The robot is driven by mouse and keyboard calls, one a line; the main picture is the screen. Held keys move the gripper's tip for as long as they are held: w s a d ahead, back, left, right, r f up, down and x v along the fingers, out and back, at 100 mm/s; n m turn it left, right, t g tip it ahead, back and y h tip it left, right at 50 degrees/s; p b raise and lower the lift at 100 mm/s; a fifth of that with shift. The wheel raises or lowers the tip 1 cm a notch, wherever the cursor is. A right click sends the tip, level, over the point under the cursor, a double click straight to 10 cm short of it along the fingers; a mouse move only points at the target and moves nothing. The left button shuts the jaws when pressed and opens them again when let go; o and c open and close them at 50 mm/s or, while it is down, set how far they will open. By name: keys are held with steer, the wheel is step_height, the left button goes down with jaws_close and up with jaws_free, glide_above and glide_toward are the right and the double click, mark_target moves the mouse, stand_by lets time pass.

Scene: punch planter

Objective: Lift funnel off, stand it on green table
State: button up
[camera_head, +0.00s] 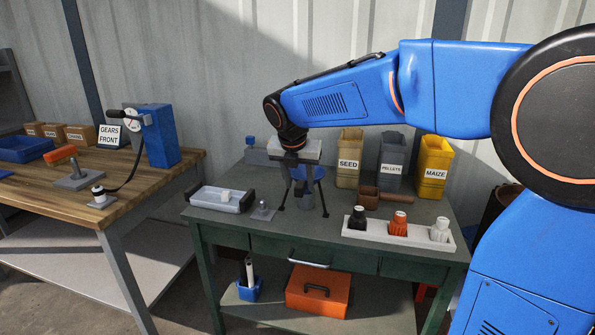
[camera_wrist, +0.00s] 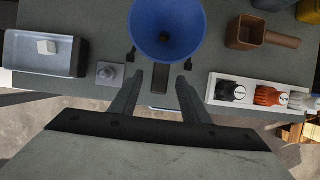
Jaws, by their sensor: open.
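The blue funnel (camera_head: 319,172) is upright above the green table (camera_head: 225,222), which has a grey top. Dark legs with small feet (camera_wrist: 131,56) show around it, and a grey cylindrical part (camera_head: 304,201) is below. My gripper (camera_head: 300,184) is in front of the funnel in the head view and hides part of it. In the wrist view the funnel's wide round mouth (camera_wrist: 168,32) is at the top, beyond the fingertips. Whether a finger touches the funnel, I cannot tell.
A pale tray (camera_head: 217,203) and a small grey knobbed piece (camera_head: 263,211) lie left. A white rack (camera_head: 400,233) of shakers stands front right. A brown scoop (camera_head: 368,197) and seed, pellet and maize bins (camera_head: 435,160) are behind. Bare tabletop shows between these.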

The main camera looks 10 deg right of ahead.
steer(key=x, duration=0.8)
steer(key=shift+f, duration=0.15)
jaws_close()
steer(key=shift+r, duration=5)
